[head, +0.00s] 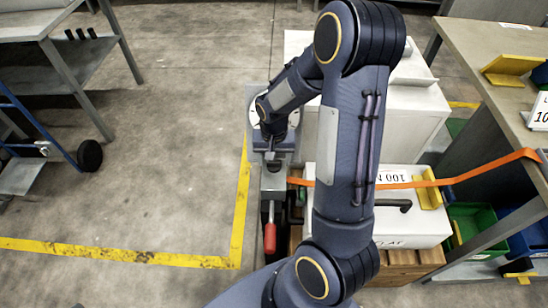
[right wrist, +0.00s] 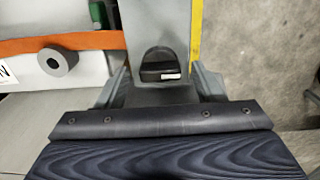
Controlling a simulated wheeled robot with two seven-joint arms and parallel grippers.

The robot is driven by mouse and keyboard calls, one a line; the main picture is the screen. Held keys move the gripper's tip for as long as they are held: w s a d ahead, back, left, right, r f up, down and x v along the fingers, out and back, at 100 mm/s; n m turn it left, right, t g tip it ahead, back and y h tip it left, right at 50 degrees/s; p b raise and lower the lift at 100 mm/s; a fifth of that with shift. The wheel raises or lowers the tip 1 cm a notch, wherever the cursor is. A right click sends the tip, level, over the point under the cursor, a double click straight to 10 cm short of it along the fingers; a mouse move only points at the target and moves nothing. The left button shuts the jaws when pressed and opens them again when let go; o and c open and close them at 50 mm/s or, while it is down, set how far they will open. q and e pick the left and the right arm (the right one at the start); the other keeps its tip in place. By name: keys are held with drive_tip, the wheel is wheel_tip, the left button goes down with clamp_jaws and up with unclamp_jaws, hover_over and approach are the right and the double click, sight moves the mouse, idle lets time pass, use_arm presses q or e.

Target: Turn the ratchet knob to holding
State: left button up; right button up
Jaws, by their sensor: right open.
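In the right wrist view a black knob (right wrist: 163,68) with a small white mark sits on a grey housing (right wrist: 150,18). My right gripper (right wrist: 161,80) is open, with one finger on each side of the knob; I cannot tell whether either touches it. In the head view my right gripper (head: 271,155) points down over the grey ratchet unit (head: 273,182), and the knob is hidden there. A lever with a red handle (head: 270,237) extends from the unit toward the bottom of the picture. My left gripper is not in view.
An orange strap (head: 460,178) runs from the unit across a white case (head: 415,228) to the right-hand bench (head: 500,45). A white cabinet (head: 425,120) stands behind my arm.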

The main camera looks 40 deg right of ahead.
wheel_tip(320, 180, up, 8)
drive_tip(key=shift+f+p, duration=0.15)
drive_tip(key=shift+p, duration=0.45)
